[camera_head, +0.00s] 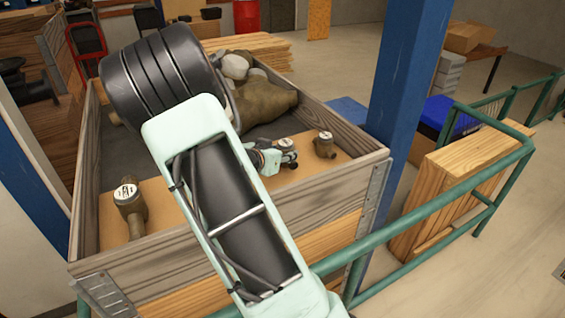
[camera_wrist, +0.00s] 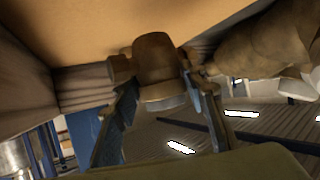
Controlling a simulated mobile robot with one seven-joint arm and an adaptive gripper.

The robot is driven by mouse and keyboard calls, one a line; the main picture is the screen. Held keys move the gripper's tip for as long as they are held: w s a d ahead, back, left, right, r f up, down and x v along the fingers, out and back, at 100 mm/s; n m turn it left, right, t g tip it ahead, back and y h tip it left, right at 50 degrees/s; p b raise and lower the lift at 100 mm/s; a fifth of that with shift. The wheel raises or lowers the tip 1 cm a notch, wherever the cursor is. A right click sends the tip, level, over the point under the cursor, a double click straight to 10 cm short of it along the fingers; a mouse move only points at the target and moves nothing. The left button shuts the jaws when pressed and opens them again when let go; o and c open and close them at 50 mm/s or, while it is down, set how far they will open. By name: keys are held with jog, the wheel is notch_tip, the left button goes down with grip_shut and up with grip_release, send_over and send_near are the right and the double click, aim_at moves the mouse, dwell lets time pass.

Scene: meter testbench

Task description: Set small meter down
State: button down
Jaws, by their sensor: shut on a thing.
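A small brown meter with a pale cap (camera_wrist: 155,62) is between the two fingers of my gripper (camera_wrist: 158,82) in the wrist view, where the picture is turned over. My gripper (camera_head: 292,157) is shut on it. Another brown meter with a white dial (camera_head: 128,205) stands on the board at the left.
The board lies in a wooden crate (camera_head: 325,192) with raised walls. A blue post (camera_head: 402,85) stands just right of the crate. A green railing (camera_head: 425,216) runs in front. Bare board shows between the two meters.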

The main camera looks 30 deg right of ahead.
aim_at(282, 166)
jog(key=shift+w+d+f, duration=0.1)
jog(key=shift+w+f, duration=0.15)
jog(key=shift+w+f+b, duration=0.1)
jog(key=shift+f+b, duration=0.2)
jog(key=shift+f, duration=1.3)
jog(key=shift+f, duration=0.15)
jog(key=c, duration=1.2)
grip_release()
jog(key=shift+a+r, duration=0.2)
jog(key=v, duration=0.7)
jog(key=shift+s, duration=0.2)
jog(key=shift+w, duration=0.1)
